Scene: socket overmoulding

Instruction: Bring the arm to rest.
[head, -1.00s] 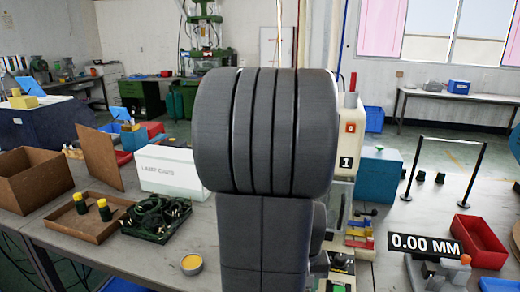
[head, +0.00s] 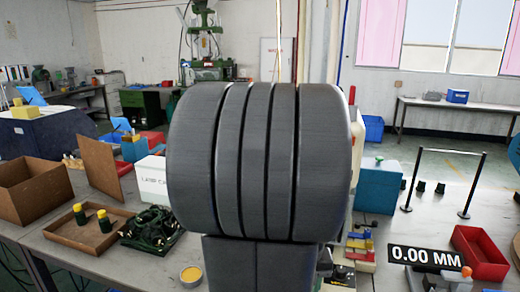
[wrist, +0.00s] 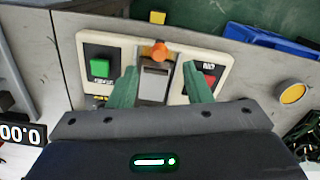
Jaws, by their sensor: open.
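My gripper (wrist: 160,82) shows in the wrist view with its two green fingers apart and nothing held between them. Beyond the fingers is a pale control panel (wrist: 118,45) with a green button (wrist: 98,66) on the left and a red button (wrist: 210,78) on the right. An orange knob (wrist: 160,52) and a grey block lie between the buttons, in line with the gap. I cannot tell how far the fingertips are from the panel. In the head view my dark arm hides the middle of the bench and the gripper.
On the bench stand a cardboard tray (head: 72,235) with two yellow-capped parts, a black tray (head: 150,232) of dark green cables, and a yellow round tin (head: 191,275). At right are a red bin (head: 480,252), a black frame (head: 465,185) and a 0.00 MM display (head: 425,256).

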